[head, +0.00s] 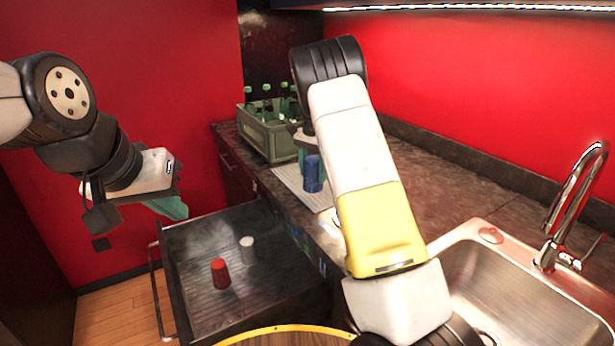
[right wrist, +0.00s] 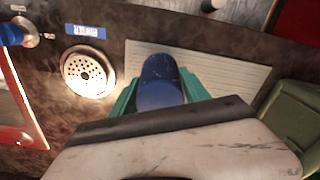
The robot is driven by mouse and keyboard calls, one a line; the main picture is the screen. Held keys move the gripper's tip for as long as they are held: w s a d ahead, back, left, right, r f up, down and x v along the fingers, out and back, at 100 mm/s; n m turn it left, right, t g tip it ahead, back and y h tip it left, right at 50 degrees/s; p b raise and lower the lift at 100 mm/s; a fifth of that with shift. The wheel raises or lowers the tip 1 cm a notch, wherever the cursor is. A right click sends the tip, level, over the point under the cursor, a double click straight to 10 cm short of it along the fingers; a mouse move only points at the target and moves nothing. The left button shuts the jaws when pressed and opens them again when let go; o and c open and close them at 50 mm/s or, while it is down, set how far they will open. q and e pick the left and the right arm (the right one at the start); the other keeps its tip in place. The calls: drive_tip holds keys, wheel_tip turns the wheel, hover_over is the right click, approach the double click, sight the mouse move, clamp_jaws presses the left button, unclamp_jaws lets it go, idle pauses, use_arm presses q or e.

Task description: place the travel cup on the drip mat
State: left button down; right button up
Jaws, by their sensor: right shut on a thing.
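The blue travel cup (head: 313,178) is upright over the drip mat (head: 290,183), a pale ribbed sheet on the counter. My right gripper (head: 309,160) is shut on the cup, partly hidden behind my right arm. In the right wrist view the cup (right wrist: 160,80) sits between the teal fingers of the right gripper (right wrist: 158,95), with the mat (right wrist: 225,70) around and behind it. I cannot tell whether the cup's base touches the mat. My left gripper (head: 168,206) hangs above the left side of the open drawer, away from the cup; its jaw gap is not clear.
The open drawer (head: 195,300) holds a red cup (head: 220,273) and a white cup (head: 247,249). A green crate of bottles (head: 265,135) stands behind the mat. A round drain plate (right wrist: 88,72) lies left of the mat. The sink (head: 520,290) and faucet (head: 575,200) are at right.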

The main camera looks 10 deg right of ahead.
sight(316, 180)
drive_tip(key=shift+w+d+f, duration=0.1)
drive_tip(key=shift+w+d, duration=0.1)
drive_tip(key=shift+d, duration=0.35)
drive_tip(key=shift+f, duration=1.7)
drive_tip(key=o, duration=1.5)
drive_tip(key=shift+f, duration=0.1)
